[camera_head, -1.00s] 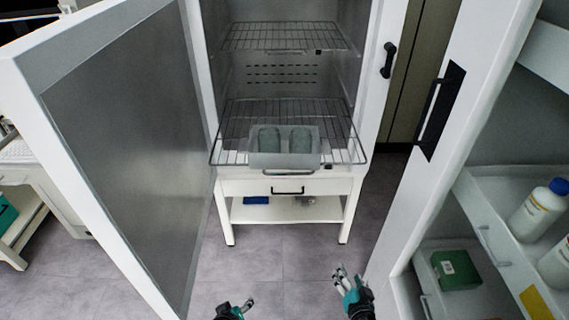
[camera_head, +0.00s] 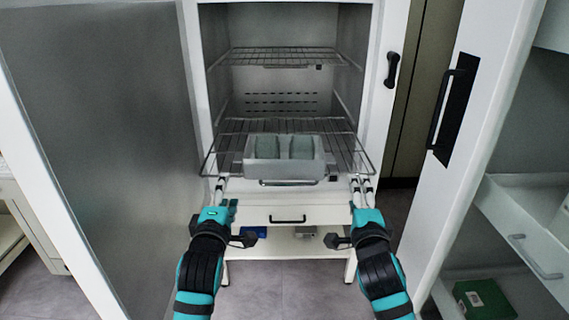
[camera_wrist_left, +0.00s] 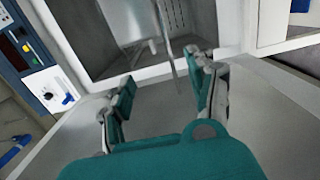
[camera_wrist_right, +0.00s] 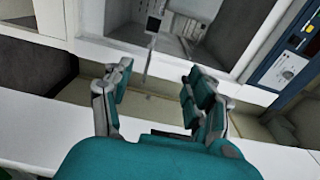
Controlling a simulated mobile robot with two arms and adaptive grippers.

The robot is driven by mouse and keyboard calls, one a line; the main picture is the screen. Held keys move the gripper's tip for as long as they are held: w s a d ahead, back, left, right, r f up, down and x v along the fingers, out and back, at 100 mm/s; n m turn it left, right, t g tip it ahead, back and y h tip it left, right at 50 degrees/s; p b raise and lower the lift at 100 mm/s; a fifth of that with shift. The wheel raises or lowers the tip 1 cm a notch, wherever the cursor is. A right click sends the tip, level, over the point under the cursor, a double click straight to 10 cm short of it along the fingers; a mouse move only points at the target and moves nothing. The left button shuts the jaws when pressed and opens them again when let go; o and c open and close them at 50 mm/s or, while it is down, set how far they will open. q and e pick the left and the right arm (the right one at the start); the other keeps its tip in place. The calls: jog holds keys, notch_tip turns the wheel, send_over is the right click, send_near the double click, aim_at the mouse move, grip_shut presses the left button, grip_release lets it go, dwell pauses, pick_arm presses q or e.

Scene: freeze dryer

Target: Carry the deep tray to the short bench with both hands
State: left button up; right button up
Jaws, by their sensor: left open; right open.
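My left gripper (camera_head: 220,188) is open and empty, in front of and left of the tray. My right gripper (camera_head: 362,186) is open and empty, in front of and right of it. Neither touches the tray. Both open jaws also show in the left wrist view (camera_wrist_left: 165,85) and the right wrist view (camera_wrist_right: 155,85). The short bench is not identifiable here.
The open dryer door (camera_head: 110,150) stands close on the left. A white cabinet door (camera_head: 462,130) with a black handle stands on the right. An upper wire rack (camera_head: 280,57) is empty. The dryer's white stand (camera_head: 285,214) has a drawer below the tray.

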aim_at(240, 165)
pick_arm(q)
jog(key=shift+w, duration=0.1)
pick_arm(e)
jog(key=shift+w, duration=0.1)
pick_arm(q)
jog(key=w, duration=1.4)
pick_arm(e)
jog(key=w, duration=1.4)
jog(key=shift+f, duration=0.1)
pick_arm(q)
jog(key=shift+d+f, duration=0.15)
jog(key=shift+d, duration=0.25)
pick_arm(e)
jog(key=shift+a, duration=0.45)
pick_arm(q)
jog(key=shift+s+d, duration=0.1)
jog(key=shift+d, duration=0.25)
pick_arm(e)
jog(key=shift+s+a, duration=0.1)
jog(key=shift+a, duration=0.2)
pick_arm(q)
jog(key=shift+d, duration=0.1)
